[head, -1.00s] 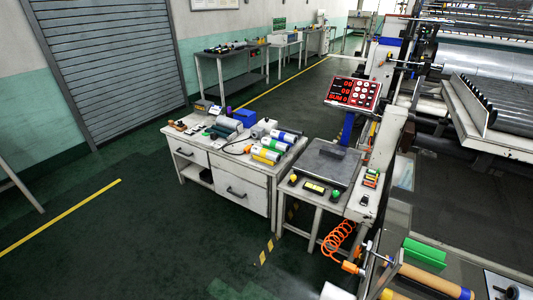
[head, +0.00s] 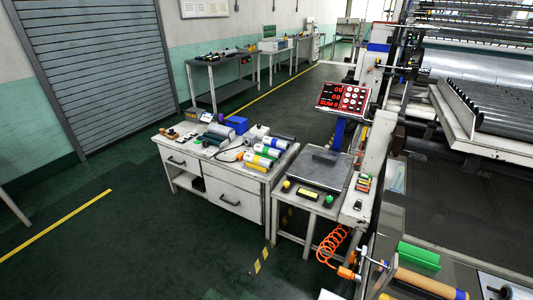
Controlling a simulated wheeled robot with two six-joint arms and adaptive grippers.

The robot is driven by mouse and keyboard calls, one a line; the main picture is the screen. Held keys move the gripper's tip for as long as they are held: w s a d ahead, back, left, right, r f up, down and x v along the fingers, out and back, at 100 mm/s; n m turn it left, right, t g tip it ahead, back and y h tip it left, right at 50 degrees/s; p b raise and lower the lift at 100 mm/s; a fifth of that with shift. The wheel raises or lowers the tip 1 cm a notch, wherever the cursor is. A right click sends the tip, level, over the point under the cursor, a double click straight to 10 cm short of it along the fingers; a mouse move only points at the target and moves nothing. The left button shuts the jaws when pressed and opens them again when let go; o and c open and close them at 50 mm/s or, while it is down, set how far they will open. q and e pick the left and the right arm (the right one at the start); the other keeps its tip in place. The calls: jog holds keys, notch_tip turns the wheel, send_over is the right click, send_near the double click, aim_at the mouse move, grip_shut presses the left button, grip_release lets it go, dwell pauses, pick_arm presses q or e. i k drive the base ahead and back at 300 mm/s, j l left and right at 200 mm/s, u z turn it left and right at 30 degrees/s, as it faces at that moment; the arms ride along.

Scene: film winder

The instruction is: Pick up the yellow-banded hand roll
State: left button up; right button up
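The yellow-banded hand roll (head: 256,161) lies on the white drawer workbench (head: 236,193), near its right front part. It is the nearest of a small group of rolls there. A green-banded roll (head: 266,152) and a blue-banded roll (head: 276,143) lie just behind it. Neither of my grippers shows in the head view, so their state cannot be seen.
A small table with a grey scale plate (head: 321,167) stands right of the workbench, below a red display panel (head: 342,98). A coiled orange hose (head: 333,243) hangs in front. Large machinery fills the right side. The green floor (head: 110,240) at left is clear.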

aim_at(264, 162)
jog(key=i+j, duration=0.3)
jog(key=i+j+z, duration=0.45)
jog(key=i+j, duration=0.15)
jog(key=i, duration=0.3)
jog(key=i+j+z, duration=0.45)
jog(key=i+j, duration=0.4)
